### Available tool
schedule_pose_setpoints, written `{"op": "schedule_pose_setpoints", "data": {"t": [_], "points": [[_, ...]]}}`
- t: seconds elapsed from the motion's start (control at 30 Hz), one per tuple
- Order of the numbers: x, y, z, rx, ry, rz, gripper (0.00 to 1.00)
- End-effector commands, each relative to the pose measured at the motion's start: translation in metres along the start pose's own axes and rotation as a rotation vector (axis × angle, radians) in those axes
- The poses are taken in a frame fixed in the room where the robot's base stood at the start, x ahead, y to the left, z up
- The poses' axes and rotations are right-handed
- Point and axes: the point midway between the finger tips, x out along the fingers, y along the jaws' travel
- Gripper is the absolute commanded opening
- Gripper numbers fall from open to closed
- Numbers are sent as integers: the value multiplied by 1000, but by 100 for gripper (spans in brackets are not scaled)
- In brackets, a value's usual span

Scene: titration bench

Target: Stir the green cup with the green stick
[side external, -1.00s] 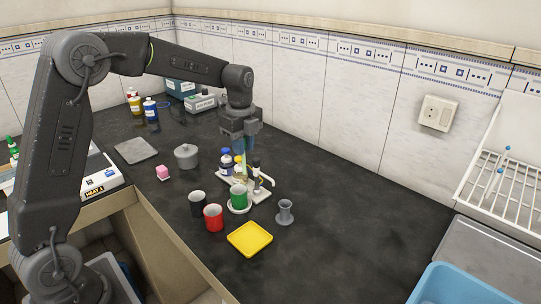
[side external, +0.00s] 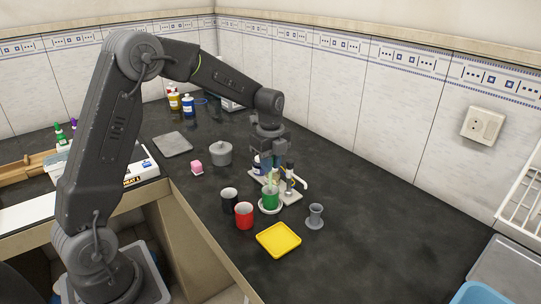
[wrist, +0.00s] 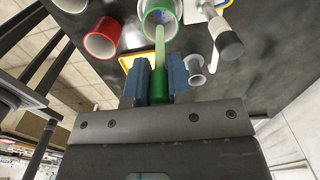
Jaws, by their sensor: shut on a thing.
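My gripper (side external: 268,154) is above the cup. In the wrist view its blue fingers (wrist: 159,82) are shut on the dark green handle of the green stick (wrist: 159,90). The stick's pale green shaft points toward the cup, and its end overlaps the cup's mouth. I cannot tell how deep the tip is.
A red cup (side external: 244,215) and a black cup (side external: 229,200) stand left of the green cup. A yellow tray (side external: 279,240) lies in front, a grey small vessel (side external: 315,216) to the right.

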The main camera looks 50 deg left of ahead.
Motion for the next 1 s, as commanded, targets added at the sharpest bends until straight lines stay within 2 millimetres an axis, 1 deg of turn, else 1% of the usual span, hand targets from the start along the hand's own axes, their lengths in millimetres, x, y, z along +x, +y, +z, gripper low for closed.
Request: {"op": "schedule_pose_setpoints", "data": {"t": [0.3, 0.6, 0.8, 1.0], "points": [[25, 0, 0, 0, 1, 3, 0], [45, 0, 0, 0, 0, 1, 0], [52, 0, 0, 0, 0, 0, 0], [53, 0, 0, 0, 0, 0, 0]]}}
